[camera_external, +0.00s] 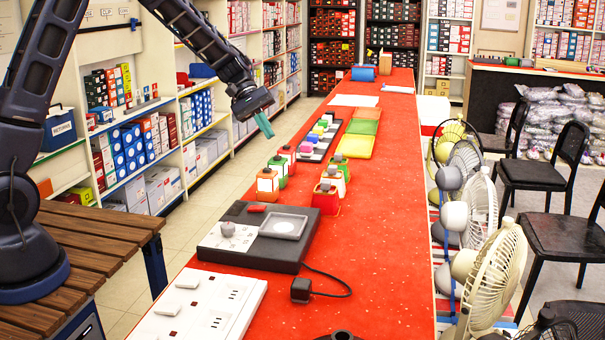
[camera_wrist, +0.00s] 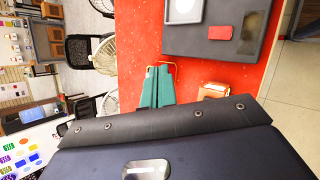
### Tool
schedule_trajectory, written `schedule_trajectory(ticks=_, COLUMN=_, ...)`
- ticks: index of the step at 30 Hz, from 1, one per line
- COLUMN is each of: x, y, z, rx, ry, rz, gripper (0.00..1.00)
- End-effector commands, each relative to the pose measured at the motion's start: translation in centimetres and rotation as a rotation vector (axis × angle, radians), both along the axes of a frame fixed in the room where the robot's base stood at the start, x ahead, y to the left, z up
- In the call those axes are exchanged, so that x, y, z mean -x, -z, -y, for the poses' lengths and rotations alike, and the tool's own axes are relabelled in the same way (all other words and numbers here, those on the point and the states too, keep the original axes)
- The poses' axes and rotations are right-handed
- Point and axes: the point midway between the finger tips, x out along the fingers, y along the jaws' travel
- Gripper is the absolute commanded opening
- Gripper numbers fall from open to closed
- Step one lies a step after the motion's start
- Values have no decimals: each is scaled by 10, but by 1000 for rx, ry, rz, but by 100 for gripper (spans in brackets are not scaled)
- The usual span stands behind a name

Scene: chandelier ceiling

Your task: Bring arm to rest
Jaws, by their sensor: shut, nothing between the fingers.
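My gripper (camera_external: 264,125) has green fingers and hangs at the end of my dark arm, above the floor at the left edge of the red counter (camera_external: 385,230). The arm arches up from its base at the left and out of the top of the picture. In the wrist view my gripper (camera_wrist: 155,85) shows its green fingers together, with nothing between them. Below and behind them lies the red counter top (camera_wrist: 200,30). The fingers appear apart from everything on it.
A black device (camera_external: 267,236) with a grey knob, a white socket panel (camera_external: 200,308) and small lantern-like boxes (camera_external: 268,184) stand on the counter. Several fans (camera_external: 490,275) and black chairs (camera_external: 560,235) line its right side. Stocked shelves (camera_external: 130,140) stand left. The aisle floor (camera_external: 215,190) is clear.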

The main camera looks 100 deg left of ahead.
Motion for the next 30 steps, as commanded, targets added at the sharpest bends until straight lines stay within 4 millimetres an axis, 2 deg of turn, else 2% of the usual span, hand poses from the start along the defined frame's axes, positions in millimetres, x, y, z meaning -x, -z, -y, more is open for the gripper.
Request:
schedule_trajectory(ticks=1, x=-9, y=-15, z=24, rx=-30, ry=53, rz=-5, gripper=0)
schedule_trajectory(ticks=6, x=-25, y=-50, z=96, rx=-118, ry=213, rz=-26, gripper=0)
schedule_trajectory(ticks=14, x=-27, y=-94, z=201, rx=-265, ry=451, rz=-43, gripper=0)
schedule_trajectory(ticks=21, x=-8, y=-125, z=290, rx=-406, ry=661, rz=-45, gripper=0)
schedule_trajectory(ticks=30, x=36, y=-150, z=382, rx=-596, ry=912, rz=-24, gripper=0)
